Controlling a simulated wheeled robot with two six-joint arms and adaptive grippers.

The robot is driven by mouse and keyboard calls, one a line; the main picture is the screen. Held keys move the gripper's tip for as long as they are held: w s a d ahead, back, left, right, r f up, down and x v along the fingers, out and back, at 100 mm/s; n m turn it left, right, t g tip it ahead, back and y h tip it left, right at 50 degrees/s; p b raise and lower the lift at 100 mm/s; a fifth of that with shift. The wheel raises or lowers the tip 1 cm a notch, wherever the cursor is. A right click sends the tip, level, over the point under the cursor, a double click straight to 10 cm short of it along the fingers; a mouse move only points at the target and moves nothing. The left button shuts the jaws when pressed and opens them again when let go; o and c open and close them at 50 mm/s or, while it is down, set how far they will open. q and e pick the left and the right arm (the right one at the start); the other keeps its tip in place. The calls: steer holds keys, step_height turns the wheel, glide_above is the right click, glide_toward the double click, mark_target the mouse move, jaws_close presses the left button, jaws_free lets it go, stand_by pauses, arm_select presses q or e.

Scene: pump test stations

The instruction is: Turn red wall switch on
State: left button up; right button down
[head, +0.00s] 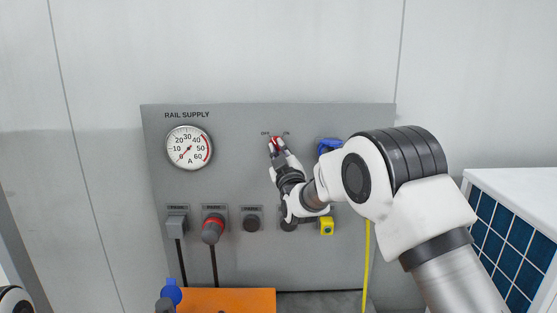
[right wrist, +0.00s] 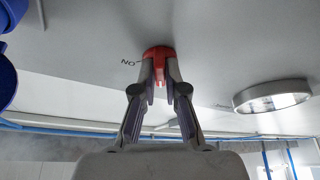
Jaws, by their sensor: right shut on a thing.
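The red wall switch (head: 275,139) sits on the upper middle of the grey panel (head: 235,120), with small labels on both sides. In the right wrist view the red switch (right wrist: 158,52) sticks out from the panel, with an upside-down "ON" label on its left. My right gripper (head: 277,150) is shut on the switch, and the fingers hide part of it. In the right wrist view the fingertips of the right gripper (right wrist: 160,78) lie on both sides of its red handle. My left gripper is not in view.
A round gauge (head: 189,148) marked in A has its needle near 0. Below are a grey plug (head: 177,220), a red-ringed plug (head: 212,230) and a yellow part (head: 327,226). A blue part (head: 328,147) sits right of the switch. An orange surface (head: 235,299) lies below.

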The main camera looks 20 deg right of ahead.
steer(key=shift+w+a+m+g+h+b, duration=0.15)
steer(key=shift+m+g+h+b, duration=0.95)
steer(key=shift+m, duration=2.6)
steer(key=shift+s+a+m+g+h+b, duration=0.1)
steer(key=shift+a+m+g+h+b, duration=0.1)
steer(key=shift+m+h+b, duration=2.65)
steer(key=shift+w+a+m+g+h+b, duration=0.15)
steer(key=shift+m+g+h, duration=0.7)
steer(key=shift+m, duration=3.7)
steer(key=shift+s+h, duration=0.1)
steer(key=shift+h, duration=0.2)
steer(key=c, duration=1.2)
jaws_free()
steer(key=shift+r, duration=0.15)
